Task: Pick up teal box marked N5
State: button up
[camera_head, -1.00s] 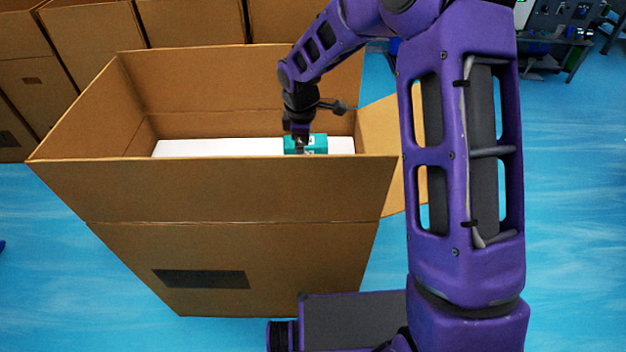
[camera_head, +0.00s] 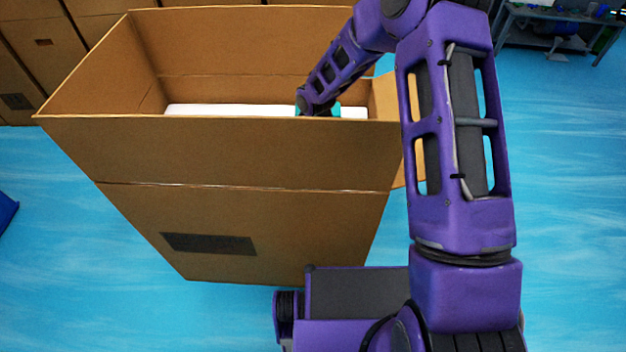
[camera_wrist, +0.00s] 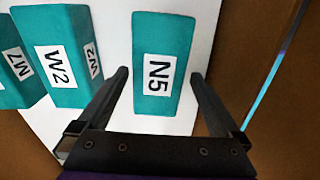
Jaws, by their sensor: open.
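The teal box marked N5 (camera_wrist: 162,62) stands on a white surface (camera_wrist: 204,28) inside the cardboard box, seen in the wrist view with its label facing up. My gripper (camera_wrist: 160,80) is open, with one finger on each side of the lower part of the N5 box; I cannot tell whether either finger touches it. Other teal boxes marked W2 (camera_wrist: 62,58) and M7 (camera_wrist: 14,62) stand to the left.
The large open cardboard box (camera_head: 220,155) has high walls around my gripper. Its wall (camera_wrist: 270,60) is close on the right in the wrist view. More cardboard boxes (camera_head: 40,60) stand behind at left, and a workbench (camera_head: 560,20) is at the far right.

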jog(key=f, duration=0.3)
jog(key=f+b, duration=0.1)
jog(key=f, duration=0.1)
jog(key=shift+w+a, duration=0.15)
jog(key=shift+a, duration=0.15)
jog(key=c, duration=1.4)
